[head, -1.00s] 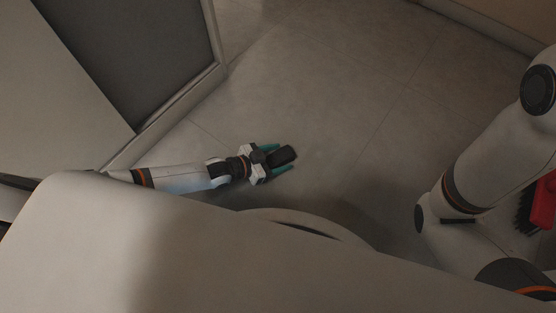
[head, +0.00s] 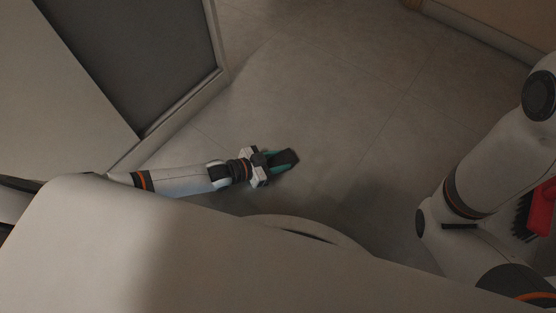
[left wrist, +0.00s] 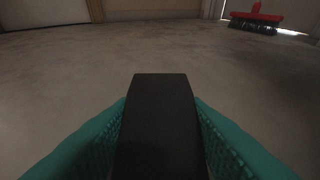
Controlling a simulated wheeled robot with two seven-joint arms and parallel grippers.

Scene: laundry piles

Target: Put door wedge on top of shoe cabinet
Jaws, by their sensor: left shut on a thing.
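The door wedge (head: 289,157) is a small black block low over the floor, left of the middle of the head view. My left gripper (head: 279,162) has its teal fingers closed on both sides of it. In the left wrist view the wedge (left wrist: 160,120) sticks out forward between the two teal fingers. I cannot tell whether it still touches the floor. My right arm shows at the right of the head view, but its gripper is out of the picture. I cannot make out the shoe cabinet for certain.
A pale unit with a dark panel (head: 135,50) stands at the upper left of the head view. A red brush with dark bristles (head: 541,210) is at the right edge; the wrist view also shows it (left wrist: 256,17). The tiled floor (head: 330,90) between is clear.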

